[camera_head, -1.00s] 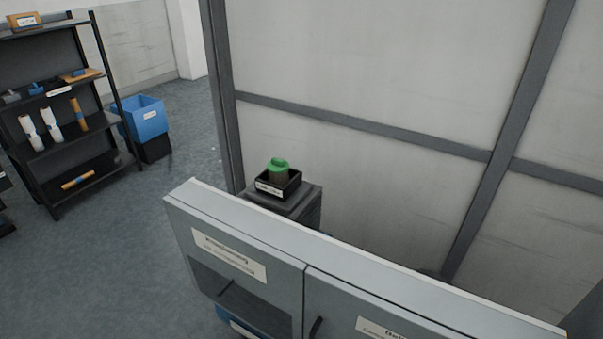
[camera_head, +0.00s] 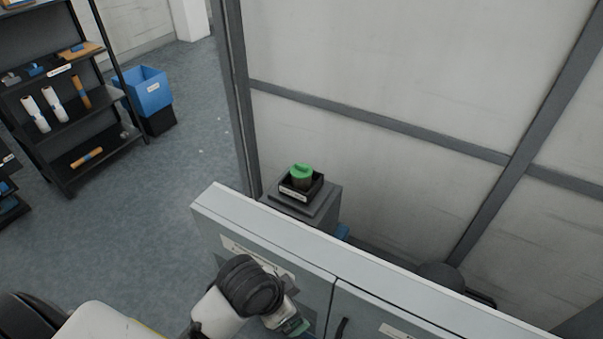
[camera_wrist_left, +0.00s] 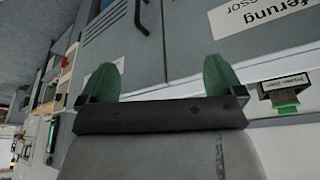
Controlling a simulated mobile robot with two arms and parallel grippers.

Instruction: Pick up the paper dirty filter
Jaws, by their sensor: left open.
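A dark, round, filter-like item with a green top (camera_head: 302,173) stands in a small black labelled tray (camera_head: 295,195) on a grey stand behind the cabinet. I cannot tell from its look whether it is paper or dirty. A green part (camera_wrist_left: 288,109) and a labelled black tray (camera_wrist_left: 290,87) show upside down at the right of the left wrist view. My left gripper (camera_head: 297,325) is low in front of the cabinet, apart from the tray. Its green fingers (camera_wrist_left: 160,75) are spread and empty. My right gripper is not in view.
A grey cabinet (camera_head: 285,237) with labelled doors stands between my left arm and the stand. A wall with grey beams (camera_head: 390,124) rises behind. A dark rounded object (camera_head: 440,274) is behind the cabinet. A black shelf (camera_head: 75,131) and blue bin (camera_head: 147,94) are at left.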

